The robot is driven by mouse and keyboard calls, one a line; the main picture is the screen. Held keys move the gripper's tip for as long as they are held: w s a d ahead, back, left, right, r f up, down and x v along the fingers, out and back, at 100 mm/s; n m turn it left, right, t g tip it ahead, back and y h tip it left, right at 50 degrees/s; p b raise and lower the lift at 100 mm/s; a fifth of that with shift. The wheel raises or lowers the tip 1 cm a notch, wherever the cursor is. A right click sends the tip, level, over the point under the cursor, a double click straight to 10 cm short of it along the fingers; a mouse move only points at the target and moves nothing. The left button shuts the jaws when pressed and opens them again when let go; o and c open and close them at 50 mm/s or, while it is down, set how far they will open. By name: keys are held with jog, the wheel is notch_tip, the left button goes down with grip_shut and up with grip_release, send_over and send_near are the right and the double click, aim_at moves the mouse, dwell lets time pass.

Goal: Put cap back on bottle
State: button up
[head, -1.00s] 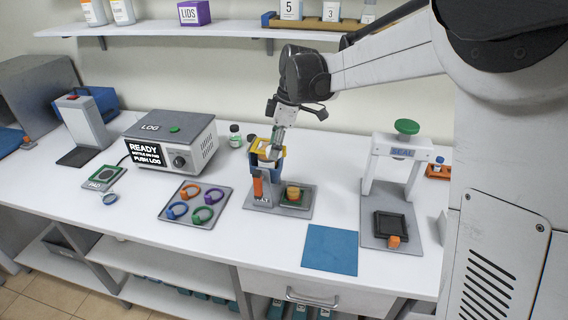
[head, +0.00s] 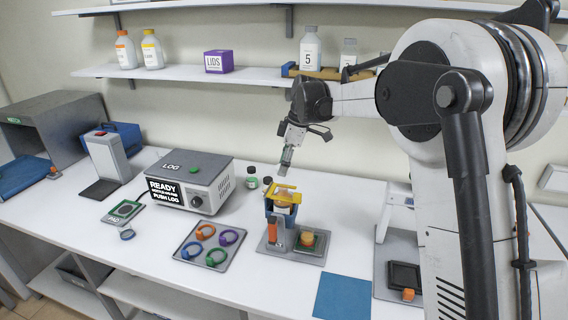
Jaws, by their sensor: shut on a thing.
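My gripper (head: 285,168) points down just above the yellow clamp (head: 285,188) on top of a blue holder (head: 270,207). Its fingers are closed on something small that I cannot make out. A pale bottle (head: 285,198) seems to stand inside the holder, mostly hidden by the clamp and the holder's sides. An orange cap-like piece (head: 307,238) sits on a green pad at the right of the same grey base (head: 290,257).
A logger box (head: 188,182) stands at left with two small bottles (head: 252,176) beside it. A tray (head: 184,252) of coloured rings and a blue mat (head: 343,297) lie in front. A white press (head: 397,200) is partly hidden by my arm. A shelf (head: 180,74) runs behind.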

aim_at(281, 186)
jog(key=shift+f+b, duration=1.15)
jog(key=shift+f, duration=1.2)
jog(key=shift+f+b, duration=0.2)
jog(key=shift+b, duration=0.55)
dwell(0.7)
dwell(0.4)
jog(key=o, duration=1.3)
jog(key=shift+r, duration=0.15)
jog(key=shift+r+p, duration=1.55)
jog(key=shift+r, duration=1.85)
